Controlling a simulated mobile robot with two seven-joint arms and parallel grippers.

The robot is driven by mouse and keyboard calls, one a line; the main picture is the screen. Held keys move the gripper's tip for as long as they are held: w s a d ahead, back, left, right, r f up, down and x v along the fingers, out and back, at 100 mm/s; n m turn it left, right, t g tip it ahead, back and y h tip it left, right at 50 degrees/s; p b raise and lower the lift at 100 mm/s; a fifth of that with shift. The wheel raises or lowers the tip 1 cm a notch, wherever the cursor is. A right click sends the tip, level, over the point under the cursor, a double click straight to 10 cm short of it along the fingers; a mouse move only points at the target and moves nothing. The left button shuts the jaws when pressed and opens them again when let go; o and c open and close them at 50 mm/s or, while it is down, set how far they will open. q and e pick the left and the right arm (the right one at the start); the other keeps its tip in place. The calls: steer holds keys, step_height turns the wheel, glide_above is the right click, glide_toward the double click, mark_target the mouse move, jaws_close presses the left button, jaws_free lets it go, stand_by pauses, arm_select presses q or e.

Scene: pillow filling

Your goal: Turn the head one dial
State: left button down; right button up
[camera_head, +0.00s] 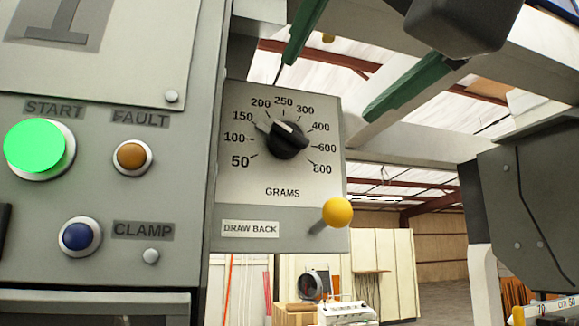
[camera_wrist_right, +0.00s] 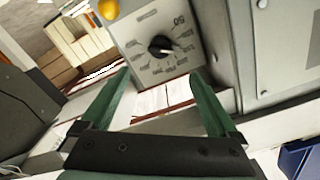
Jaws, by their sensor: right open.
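The head one dial is a black knob (camera_head: 287,139) on a grey plate (camera_head: 235,184) marked 50 to 800 grams. Its white mark points up and left, roughly toward 150 to 200; the exact setting is hard to read. My right gripper (camera_head: 327,90) comes in from the upper right with its green fingers spread, in front of and above the dial. In the right wrist view the knob (camera_wrist_right: 160,46) lies just beyond the open fingertips (camera_wrist_right: 160,74), with nothing between them. The fingers do not appear to touch the knob. My left gripper is not in view.
A yellow ball-ended lever (camera_head: 337,212) sticks out below the dial, by the DRAW BACK label. The control panel on the left carries a lit green START button (camera_head: 35,147), an orange FAULT light (camera_head: 131,156) and a blue CLAMP button (camera_head: 77,236).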

mark_target(293, 131)
steer(key=p+x, duration=0.2)
steer(key=x, duration=0.8)
steer(key=shift+w+a+p, duration=0.15)
steer(key=shift+w+p, duration=0.2)
steer(key=shift+p, duration=0.05)
steer(key=shift+w+a, duration=0.1)
steer(key=shift+w, duration=0.4)
steer(key=c, duration=1.4)
